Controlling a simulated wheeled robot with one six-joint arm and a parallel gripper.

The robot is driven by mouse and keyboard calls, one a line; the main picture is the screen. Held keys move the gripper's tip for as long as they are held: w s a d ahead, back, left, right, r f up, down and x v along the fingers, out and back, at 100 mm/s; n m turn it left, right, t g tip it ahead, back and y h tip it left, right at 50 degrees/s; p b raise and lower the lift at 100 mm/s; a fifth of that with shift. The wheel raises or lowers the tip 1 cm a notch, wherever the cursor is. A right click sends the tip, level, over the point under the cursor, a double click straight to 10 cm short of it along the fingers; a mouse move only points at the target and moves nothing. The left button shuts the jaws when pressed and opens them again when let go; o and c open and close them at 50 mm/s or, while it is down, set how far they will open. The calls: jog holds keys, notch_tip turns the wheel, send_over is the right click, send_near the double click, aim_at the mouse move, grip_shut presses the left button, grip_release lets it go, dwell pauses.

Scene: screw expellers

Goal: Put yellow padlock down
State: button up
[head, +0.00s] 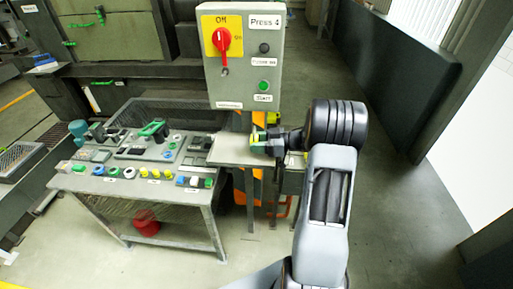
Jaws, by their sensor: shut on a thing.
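My gripper (266,142) is at the centre of the head view, pointing left, just below the grey control box. It is shut on a small yellow thing, apparently the yellow padlock (256,136), with a green part beside it. The padlock is over or at the small grey shelf (230,153) under the control box. I cannot tell whether it touches the shelf. The fingers and wrist hide part of it.
The control box (243,65) labelled "Press 4" has a red switch (222,39) on a yellow plate and a green button (263,87). A work table (190,197) at left holds several buttons and small parts. A red container (146,222) is underneath. Floor at right is clear.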

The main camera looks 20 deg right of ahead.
jog(key=shift+a+f, duration=0.1)
jog(key=shift+f, duration=1.1)
jog(key=shift+f, duration=0.1)
jog(key=shift+f, duration=0.15)
jog(key=o, duration=0.9)
jog(key=shift+r, duration=0.25)
jog(key=b+v, duration=0.1)
jog(key=v, duration=1.1)
jog(key=shift+b, duration=0.3)
jog(key=shift+w, duration=0.1)
